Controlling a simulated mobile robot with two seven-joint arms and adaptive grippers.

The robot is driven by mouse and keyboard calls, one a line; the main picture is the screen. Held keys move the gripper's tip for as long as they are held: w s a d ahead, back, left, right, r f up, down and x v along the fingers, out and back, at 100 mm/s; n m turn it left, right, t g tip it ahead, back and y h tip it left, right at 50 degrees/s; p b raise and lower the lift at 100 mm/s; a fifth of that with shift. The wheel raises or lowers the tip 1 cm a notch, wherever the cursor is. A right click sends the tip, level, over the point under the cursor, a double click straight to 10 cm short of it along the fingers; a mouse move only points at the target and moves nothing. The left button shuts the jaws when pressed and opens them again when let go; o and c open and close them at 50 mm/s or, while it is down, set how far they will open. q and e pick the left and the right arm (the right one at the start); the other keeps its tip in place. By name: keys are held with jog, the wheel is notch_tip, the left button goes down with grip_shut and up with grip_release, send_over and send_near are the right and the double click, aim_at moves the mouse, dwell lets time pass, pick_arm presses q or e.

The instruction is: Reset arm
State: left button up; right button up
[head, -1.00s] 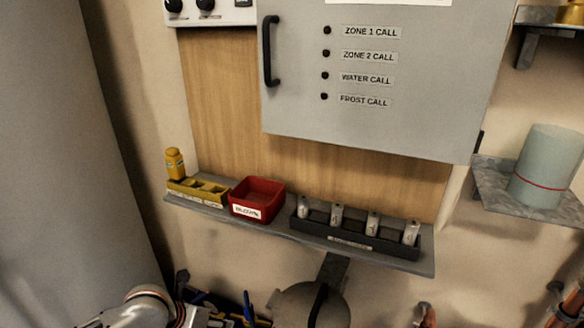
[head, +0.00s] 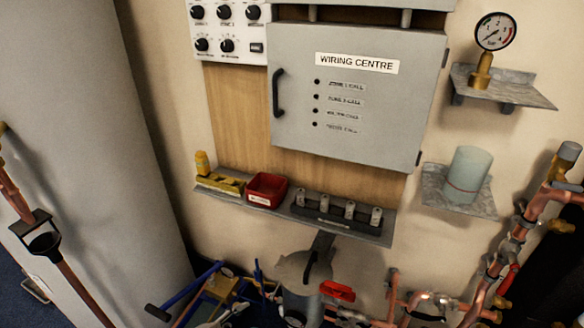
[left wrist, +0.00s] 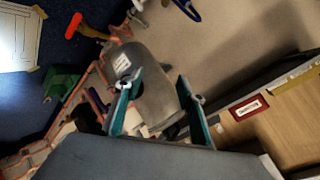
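My left gripper (left wrist: 156,92) shows in the left wrist view, with two teal fingers spread apart. The gap between them is empty. A grey rounded vessel (left wrist: 150,68) is behind the fingers; I cannot tell how far apart they are. In the head view the left gripper cannot be made out clearly among the things at the bottom edge. My right gripper is in neither view.
The grey wiring centre box (head: 355,100) hangs on a wooden board. Below it a shelf (head: 385,236) holds a yellow holder (head: 222,183), a red tray (head: 266,190) and a dark rack (head: 335,215). Copper pipes (head: 490,268) and a gauge (head: 495,32) are at right.

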pick_arm(q)
jog(key=s+a+r+n+y+p, duration=0.1)
jog(key=s+a+n+p, duration=0.2)
jog(key=s+n, duration=0.3)
jog(key=s+a+r+n+y+p, duration=0.1)
jog(key=s+a+n, duration=0.4)
jog(key=s, duration=0.6)
jog(key=shift+s+n+y+p, duration=0.4)
jog(key=shift+n+y+p, duration=0.15)
jog(key=shift+p, duration=0.5)
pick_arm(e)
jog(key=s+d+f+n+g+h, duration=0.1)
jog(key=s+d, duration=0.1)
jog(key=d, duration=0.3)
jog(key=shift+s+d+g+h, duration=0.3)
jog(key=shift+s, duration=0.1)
